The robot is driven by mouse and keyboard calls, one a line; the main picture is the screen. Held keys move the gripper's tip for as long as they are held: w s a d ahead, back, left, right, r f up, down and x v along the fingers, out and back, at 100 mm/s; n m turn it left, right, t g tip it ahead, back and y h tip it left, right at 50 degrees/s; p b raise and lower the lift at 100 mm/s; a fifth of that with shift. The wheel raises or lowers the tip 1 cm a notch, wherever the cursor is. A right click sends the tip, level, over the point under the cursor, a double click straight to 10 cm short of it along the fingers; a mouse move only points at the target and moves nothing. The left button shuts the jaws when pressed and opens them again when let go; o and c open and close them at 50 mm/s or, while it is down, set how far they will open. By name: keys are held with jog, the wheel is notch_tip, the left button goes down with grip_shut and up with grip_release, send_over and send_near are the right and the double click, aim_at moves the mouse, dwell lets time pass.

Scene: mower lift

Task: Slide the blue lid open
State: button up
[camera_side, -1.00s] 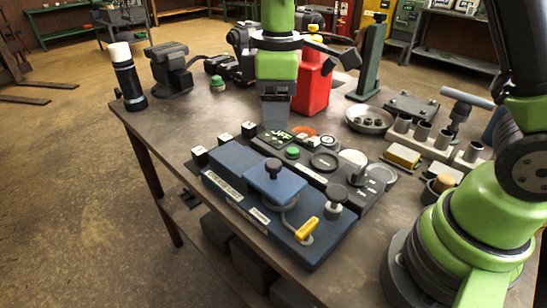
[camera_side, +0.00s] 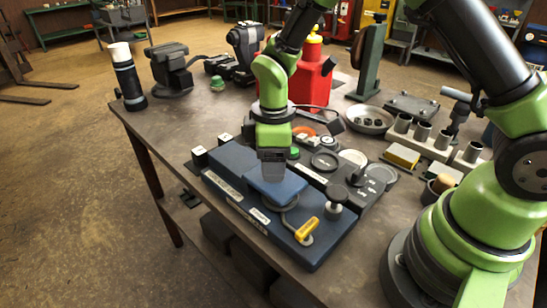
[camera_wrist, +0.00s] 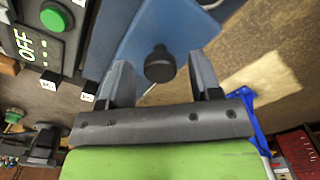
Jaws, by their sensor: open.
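The blue lid (camera_side: 282,192) is a flat blue plate on the blue box (camera_side: 306,255) at the table's front. In the wrist view the blue lid (camera_wrist: 180,28) fills the top middle, with a round black knob (camera_wrist: 159,64) on it. My gripper (camera_side: 272,180) is right above the lid, pointing down, and hides the knob in the side view. In the wrist view my gripper (camera_wrist: 162,80) is open, with one finger on each side of the knob. I cannot tell whether the fingers touch it.
A yellow handle (camera_side: 306,230) and a black knob on a post (camera_side: 335,198) stand on the box's right part. Behind it is a dark panel with a green button (camera_side: 294,153) and dials. A red can (camera_side: 310,85) stands farther back. The table's left front is clear.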

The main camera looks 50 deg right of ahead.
grip_shut()
jog(key=w, duration=0.9)
jog(key=shift+w, duration=0.1)
grip_release()
jog(key=shift+r, duration=0.1)
